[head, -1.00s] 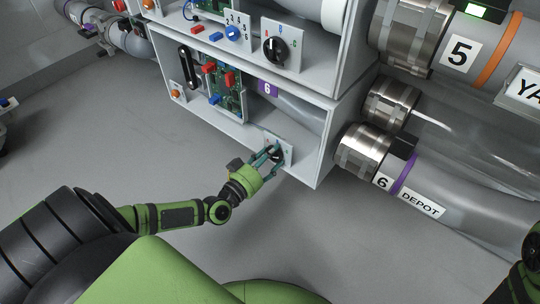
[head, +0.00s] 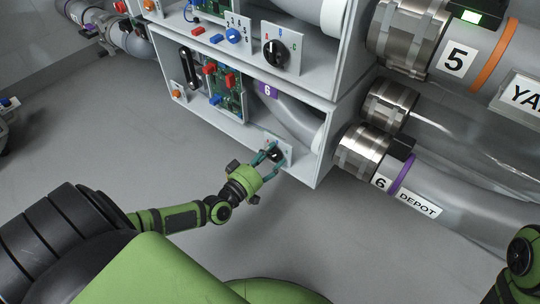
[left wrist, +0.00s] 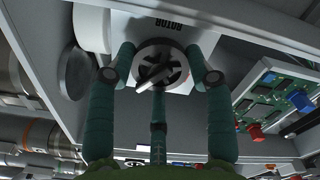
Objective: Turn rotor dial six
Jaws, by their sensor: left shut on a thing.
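Rotor dial six is a dark round knob with a lighter pointer bar on a white plate marked ROTOR; in the left wrist view the dial (left wrist: 160,66) sits between my fingers. In the head view its white plate (head: 287,154) is at the lower right of the open box marked 6. My left gripper (head: 270,155) is shut on the dial, with its teal fingers around the rim. The left wrist view shows the same gripper (left wrist: 159,72) with its fingers spread about the knob. In the head view the fingers partly hide the dial. My right gripper is out of view.
The box holds a green circuit board (head: 229,93) with red and blue parts. Above it is a box with a larger black dial (head: 276,51). Pipes marked 5 (head: 454,60) and 6 DEPOT (head: 417,203) run along the right. The floor below is clear.

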